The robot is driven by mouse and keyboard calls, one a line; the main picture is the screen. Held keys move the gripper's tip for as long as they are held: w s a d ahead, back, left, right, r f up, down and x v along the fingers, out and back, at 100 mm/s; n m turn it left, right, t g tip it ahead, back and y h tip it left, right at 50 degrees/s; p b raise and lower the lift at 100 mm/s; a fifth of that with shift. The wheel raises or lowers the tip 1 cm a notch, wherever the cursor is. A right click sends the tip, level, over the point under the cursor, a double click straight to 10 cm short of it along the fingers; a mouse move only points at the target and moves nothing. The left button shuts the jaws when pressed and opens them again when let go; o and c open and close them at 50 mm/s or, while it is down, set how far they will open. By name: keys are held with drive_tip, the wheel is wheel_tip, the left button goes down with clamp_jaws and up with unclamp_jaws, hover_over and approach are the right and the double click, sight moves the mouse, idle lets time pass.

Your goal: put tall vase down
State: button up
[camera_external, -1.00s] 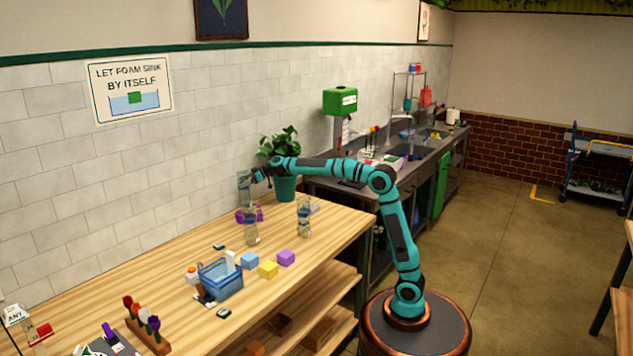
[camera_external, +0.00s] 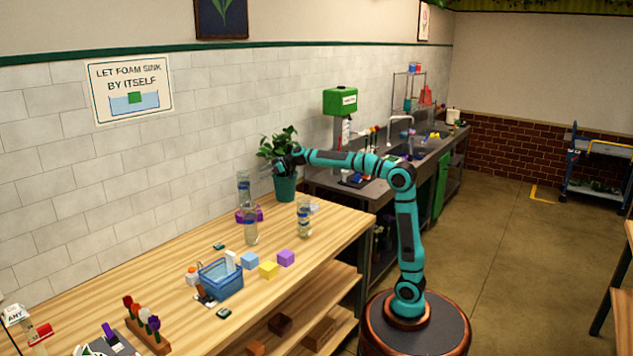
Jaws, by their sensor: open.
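A tall clear glass vase (camera_external: 243,186) with a blue band stands upright near the wall at the back of the wooden table. Its foot is at a purple piece (camera_external: 258,214); I cannot tell whether it rests on that piece or behind it. My gripper (camera_external: 277,168) is open and empty, to the right of the vase and apart from it, in front of the potted plant in this view. Two more clear vases stand nearby: one in front (camera_external: 251,226) and one to the right (camera_external: 304,220).
The potted plant (camera_external: 285,189) stands at the table's back right. The table's left back is clear.

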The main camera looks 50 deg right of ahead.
drive_tip(key=s+d+r+m+t+h, duration=0.1)
drive_tip(key=s+d+m+h, duration=0.1)
drive_tip(key=s+d, duration=0.5)
drive_tip(key=s+d+r+m+t+h, duration=0.1)
drive_tip(key=s+d+m+t+h, duration=0.15)
drive_tip(key=s, duration=0.85)
drive_tip(key=s+d+m+t+h, duration=0.1)
drive_tip(key=s+d+h, duration=0.1)
drive_tip(key=s+d, duration=0.45)
drive_tip(key=s+d+f+m+t+h, duration=0.1)
drive_tip(key=s+d+f, duration=0.1)
drive_tip(key=s, duration=0.9)
drive_tip(key=s+d+f+m+t+h, duration=0.2)
drive_tip(key=s+d+f, duration=0.1)
drive_tip(key=s, duration=0.9)
drive_tip(key=shift+f, duration=0.35)
drive_tip(key=shift+o, duration=0.3)
drive_tip(key=shift+m, duration=0.25)
